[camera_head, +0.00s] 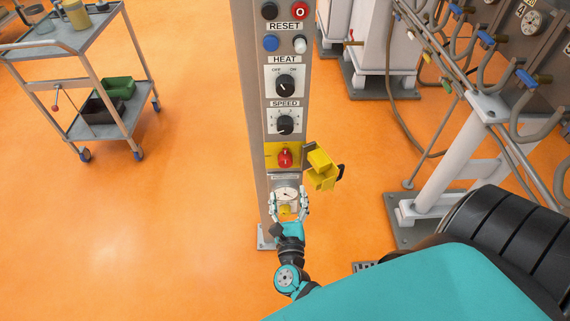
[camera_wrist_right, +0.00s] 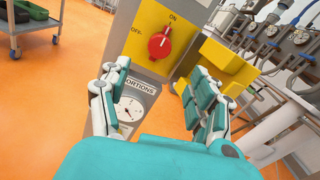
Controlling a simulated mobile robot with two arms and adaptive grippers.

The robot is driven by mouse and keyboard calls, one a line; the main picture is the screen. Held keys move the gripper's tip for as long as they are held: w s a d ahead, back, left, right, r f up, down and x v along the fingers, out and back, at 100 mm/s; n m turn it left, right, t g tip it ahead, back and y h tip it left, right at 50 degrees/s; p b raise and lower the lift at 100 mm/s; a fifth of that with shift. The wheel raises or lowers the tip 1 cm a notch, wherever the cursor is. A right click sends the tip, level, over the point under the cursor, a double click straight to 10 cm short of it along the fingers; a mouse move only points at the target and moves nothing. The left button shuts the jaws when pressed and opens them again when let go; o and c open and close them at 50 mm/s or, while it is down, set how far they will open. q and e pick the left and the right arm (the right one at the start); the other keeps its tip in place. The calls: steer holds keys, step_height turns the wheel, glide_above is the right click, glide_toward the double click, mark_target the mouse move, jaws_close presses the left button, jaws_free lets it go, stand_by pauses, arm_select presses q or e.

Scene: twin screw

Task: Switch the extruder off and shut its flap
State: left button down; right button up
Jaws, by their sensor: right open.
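The red rotary switch (camera_head: 285,158) sits on a yellow plate on the grey control column. In the right wrist view the switch (camera_wrist_right: 160,46) has ON above it and OFF to its left; its handle seems to point up towards ON. The yellow flap (camera_head: 322,170) stands open, swung out to the right of the switch. It also shows in the wrist view (camera_wrist_right: 228,66). My right gripper (camera_head: 288,193) is open and empty, just below the switch, in front of a round gauge. In the wrist view its fingers (camera_wrist_right: 158,88) are spread apart. My left gripper is not in view.
Above the switch are the SPEED knob (camera_head: 285,125), the HEAT knob (camera_head: 285,86) and several push buttons. A trolley (camera_head: 88,60) stands at the left. Pipes and a white frame (camera_head: 462,150) stand at the right. The orange floor left of the column is clear.

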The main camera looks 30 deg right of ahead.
mark_target(286, 165)
steer(key=p+x, duration=0.1)
steer(key=x, duration=0.9)
steer(key=shift+a, duration=0.15)
steer(key=shift+w+d, duration=0.3)
steer(key=shift+w, duration=0.25)
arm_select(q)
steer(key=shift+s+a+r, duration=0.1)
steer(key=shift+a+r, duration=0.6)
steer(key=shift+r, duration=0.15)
arm_select(e)
steer(key=c, duration=1.2)
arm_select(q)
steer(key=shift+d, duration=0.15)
